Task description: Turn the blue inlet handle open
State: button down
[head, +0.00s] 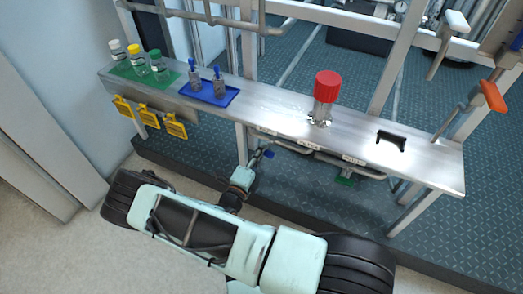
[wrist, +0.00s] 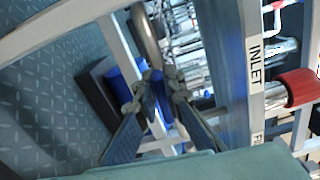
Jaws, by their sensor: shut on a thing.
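The blue inlet handle (head: 270,154) shows as a small blue piece under the front edge of the steel shelf in the head view. My gripper (head: 261,155) reaches it from the front left, below the shelf. In the wrist view, my gripper's (wrist: 157,88) two dark fingers close in on a narrow blue part of the handle (wrist: 159,94) and are shut on it. The fingers hide much of the handle, so its exact angle is hard to tell. An INLET label (wrist: 255,52) is on the shelf edge to the right.
The steel shelf (head: 270,105) carries a red-capped vessel (head: 325,92), a blue tray (head: 232,97) and several bottles on a green mat (head: 143,77). A green handle (head: 346,181) hangs under the shelf to the right. Pipes run below the shelf. White (head: 456,22) and orange (head: 492,95) handles are at far right.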

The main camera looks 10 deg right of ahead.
jog(key=shift+n, duration=0.6)
jog(key=c, duration=2)
grip_release()
jog(key=v, duration=1.2)
